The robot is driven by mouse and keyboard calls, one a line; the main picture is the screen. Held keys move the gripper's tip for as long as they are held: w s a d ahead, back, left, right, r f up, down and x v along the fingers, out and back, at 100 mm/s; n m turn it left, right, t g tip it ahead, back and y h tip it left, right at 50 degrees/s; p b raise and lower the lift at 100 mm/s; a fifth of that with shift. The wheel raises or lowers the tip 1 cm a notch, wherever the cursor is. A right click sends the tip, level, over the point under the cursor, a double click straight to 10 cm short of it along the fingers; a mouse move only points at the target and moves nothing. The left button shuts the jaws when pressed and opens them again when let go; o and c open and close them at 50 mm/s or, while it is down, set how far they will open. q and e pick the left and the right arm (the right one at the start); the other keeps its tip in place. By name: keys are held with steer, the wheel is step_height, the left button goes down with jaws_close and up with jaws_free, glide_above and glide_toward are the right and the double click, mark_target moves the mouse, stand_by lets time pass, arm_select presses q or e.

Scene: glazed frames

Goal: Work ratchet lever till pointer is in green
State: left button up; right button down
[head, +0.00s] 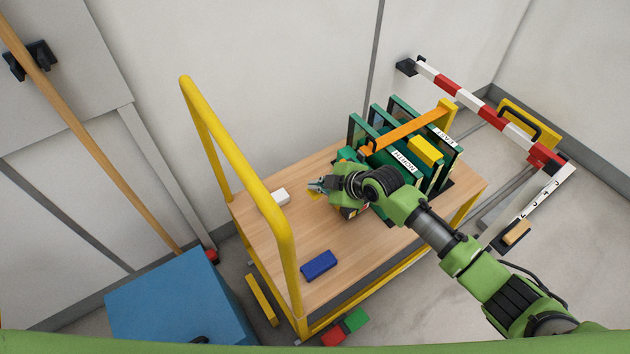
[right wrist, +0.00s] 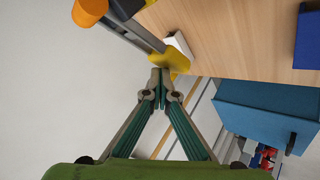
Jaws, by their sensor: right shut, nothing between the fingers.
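My right gripper (head: 317,187) is shut with nothing between its fingers, low over the left part of the cart top. In the right wrist view its fingertips (right wrist: 160,76) meet just at a yellow grip (right wrist: 172,60) on the end of a grey bar (right wrist: 138,30), which looks like the ratchet lever. I cannot tell whether they touch it. An orange knob (right wrist: 90,10) shows near the bar's other end. In the head view my right arm covers most of this mechanism. I cannot make out the pointer or its green zone. My left gripper is not in view.
The wooden cart top (head: 290,235) carries green glazed frames (head: 440,165) under an orange bar (head: 410,128), a white block (head: 281,198) and a blue block (head: 318,265). A yellow rail (head: 275,215) rises at its left end. A blue box (head: 170,300) stands on the floor at left.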

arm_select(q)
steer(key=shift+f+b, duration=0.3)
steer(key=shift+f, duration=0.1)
arm_select(e)
steer(key=shift+f, duration=0.55)
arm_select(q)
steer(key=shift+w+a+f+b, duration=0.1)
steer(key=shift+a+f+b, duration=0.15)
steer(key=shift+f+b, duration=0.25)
arm_select(e)
steer(key=shift+f, duration=0.75)
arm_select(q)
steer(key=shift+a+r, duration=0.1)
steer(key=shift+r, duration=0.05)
arm_select(e)
steer(key=shift+r, duration=0.2)
steer(key=shift+r+p, duration=1.3)
arm_select(q)
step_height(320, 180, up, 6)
steer(key=p, duration=0.4)
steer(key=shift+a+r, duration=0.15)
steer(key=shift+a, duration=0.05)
arm_select(e)
steer(key=shift+r, duration=2.3)
arm_select(q)
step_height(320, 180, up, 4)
steer(key=p, duration=0.4)
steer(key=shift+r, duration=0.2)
arm_select(e)
step_height(320, 180, up, 5)
